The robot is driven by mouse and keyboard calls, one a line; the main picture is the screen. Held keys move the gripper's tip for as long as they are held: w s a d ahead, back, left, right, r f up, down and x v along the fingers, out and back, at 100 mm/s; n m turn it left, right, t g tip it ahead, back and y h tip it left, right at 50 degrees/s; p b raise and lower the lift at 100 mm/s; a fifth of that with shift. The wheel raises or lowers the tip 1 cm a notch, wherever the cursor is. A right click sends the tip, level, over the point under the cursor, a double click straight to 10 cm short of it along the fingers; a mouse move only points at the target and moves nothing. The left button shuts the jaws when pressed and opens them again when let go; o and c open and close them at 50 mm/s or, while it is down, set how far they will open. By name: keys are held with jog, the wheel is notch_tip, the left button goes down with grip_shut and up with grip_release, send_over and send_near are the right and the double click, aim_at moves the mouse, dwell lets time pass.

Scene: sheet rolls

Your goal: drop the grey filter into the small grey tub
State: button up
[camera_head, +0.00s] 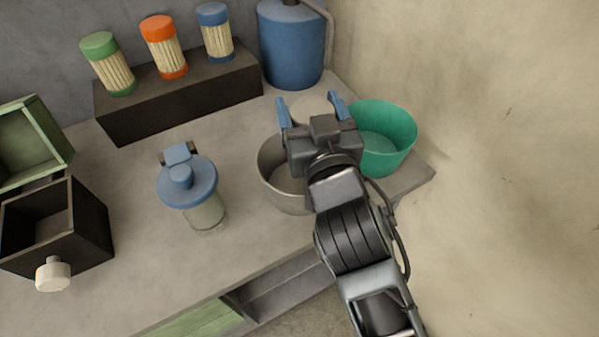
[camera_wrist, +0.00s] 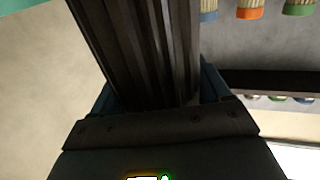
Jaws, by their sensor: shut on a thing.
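My gripper (camera_head: 311,104) is shut on the grey filter, with one blue finger on each side of it. In the head view only the filter's pale round end (camera_head: 311,109) shows between the fingers. In the wrist view the filter's dark pleated side (camera_wrist: 142,50) fills the space between the fingers. The small grey tub (camera_head: 283,193) stands on the bench below and left of my gripper, partly hidden by my wrist. The filter appears near the tub's far rim; its height above the tub I cannot tell.
A green tub (camera_head: 397,142) stands close on the right. A blue-lidded jar (camera_head: 205,212) is left of the grey tub. Green, orange and blue filters stand on a dark block (camera_head: 180,105) at the back, beside a blue canister (camera_head: 290,50). A dark open box (camera_head: 88,225) is far left.

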jog(key=shift+f+b, duration=1.45)
jog(key=shift+f, duration=0.7)
jog(key=o, duration=1.2)
jog(key=shift+s, duration=0.1)
jog(key=shift+b+v, duration=0.55)
jog(key=shift+v, duration=3.3)
